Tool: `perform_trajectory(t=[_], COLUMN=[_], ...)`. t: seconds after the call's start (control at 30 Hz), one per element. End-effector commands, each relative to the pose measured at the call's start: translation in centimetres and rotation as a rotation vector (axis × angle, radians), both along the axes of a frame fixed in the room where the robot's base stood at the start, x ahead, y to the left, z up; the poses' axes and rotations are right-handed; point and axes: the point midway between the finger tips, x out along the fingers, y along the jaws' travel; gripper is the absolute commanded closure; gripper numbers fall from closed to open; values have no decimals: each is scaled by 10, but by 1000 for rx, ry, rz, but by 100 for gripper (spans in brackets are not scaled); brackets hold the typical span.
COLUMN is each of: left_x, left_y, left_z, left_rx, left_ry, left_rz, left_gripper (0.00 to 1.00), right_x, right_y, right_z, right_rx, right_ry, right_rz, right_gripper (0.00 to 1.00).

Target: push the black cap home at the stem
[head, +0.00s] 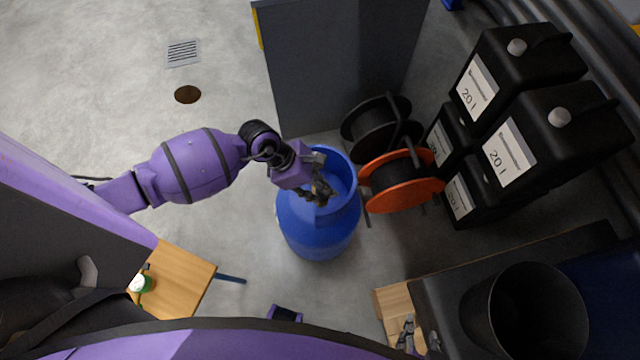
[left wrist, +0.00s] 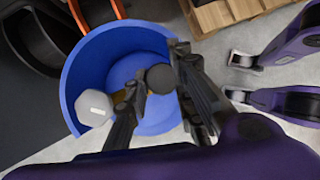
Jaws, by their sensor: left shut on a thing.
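The blue gas cylinder (head: 318,225) stands upright on the floor, with an open collar around its top. My left gripper (head: 322,190) reaches into the collar from the left. In the left wrist view, my left gripper's fingers (left wrist: 160,84) are shut on the round black cap (left wrist: 160,77), inside the blue collar (left wrist: 85,62). A brass valve part (left wrist: 119,97) shows behind a finger, beside a light grey hexagonal knob (left wrist: 94,108). The stem's mouth is hidden, so I cannot tell whether the cap touches it.
An orange reel (head: 402,198) and a black reel (head: 362,125) stand close right of the cylinder. Black canisters (head: 560,140) are stacked further right. A grey panel (head: 335,55) stands behind. A wooden table (head: 180,285) is at lower left.

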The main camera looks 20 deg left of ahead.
Motion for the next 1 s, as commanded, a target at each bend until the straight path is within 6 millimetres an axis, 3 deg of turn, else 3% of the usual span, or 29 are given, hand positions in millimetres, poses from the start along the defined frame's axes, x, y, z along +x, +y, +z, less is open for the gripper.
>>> perform_trajectory(t=[1.0], left_x=[0], left_y=[0], left_z=[-15], left_rx=[0], left_ry=[0], left_rz=[0], left_gripper=[91], right_x=[-7], right_y=[0], right_z=[-12], right_rx=[0], right_ry=[15], right_rz=[0], right_gripper=[60])
